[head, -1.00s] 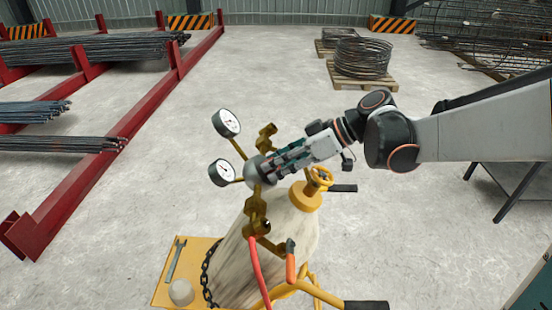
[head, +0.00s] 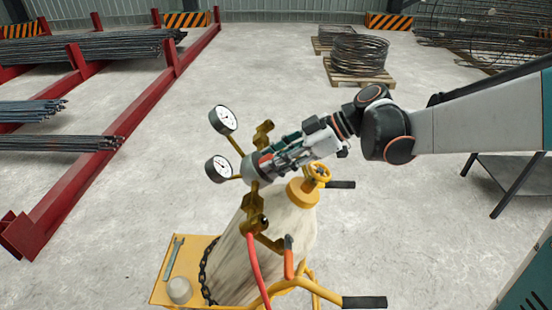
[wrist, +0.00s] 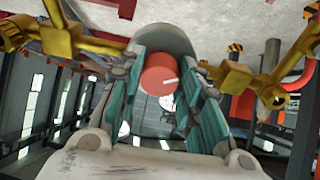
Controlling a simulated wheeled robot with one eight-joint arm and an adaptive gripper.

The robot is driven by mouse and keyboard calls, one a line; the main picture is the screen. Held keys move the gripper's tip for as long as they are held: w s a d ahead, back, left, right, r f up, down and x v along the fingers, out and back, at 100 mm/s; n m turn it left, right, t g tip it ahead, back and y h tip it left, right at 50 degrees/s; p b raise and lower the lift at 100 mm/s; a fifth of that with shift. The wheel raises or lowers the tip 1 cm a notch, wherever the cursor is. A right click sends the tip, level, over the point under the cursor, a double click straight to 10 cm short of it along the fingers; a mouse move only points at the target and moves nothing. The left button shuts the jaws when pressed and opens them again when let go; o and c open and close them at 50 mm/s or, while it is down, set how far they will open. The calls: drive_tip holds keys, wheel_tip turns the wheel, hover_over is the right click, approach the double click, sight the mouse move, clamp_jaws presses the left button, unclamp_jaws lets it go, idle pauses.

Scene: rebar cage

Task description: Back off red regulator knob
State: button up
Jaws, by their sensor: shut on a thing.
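The red regulator knob (wrist: 158,75) shows in the wrist view between my gripper's two teal-padded fingers, with a white mark on its face. In the head view only a small red part of the knob (head: 265,158) shows; the fingers hide the rest. My gripper (head: 270,161) reaches in from the right and is shut on the knob. The grey rounded regulator body (head: 252,170) sits behind it, on brass fittings. Two round white gauges (head: 223,119) (head: 219,169) stand out to the left of the body.
The pale gas cylinder (head: 240,255) stands on a yellow cart (head: 205,248) with a chain around it. A yellow valve wheel (head: 318,172) is just below my gripper. A red hose (head: 256,268) hangs in front. A wrench (head: 174,257) lies on the cart plate.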

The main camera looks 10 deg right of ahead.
drive_tip(key=o, duration=1.1)
drive_tip(key=shift+d, duration=0.1)
drive_tip(key=v, duration=1)
drive_tip(key=shift+s+d+r, duration=0.15)
drive_tip(key=shift+d+r, duration=0.1)
drive_tip(key=shift+d, duration=0.1)
drive_tip(key=shift+s+d+r, duration=0.15)
drive_tip(key=shift+d+r, duration=0.2)
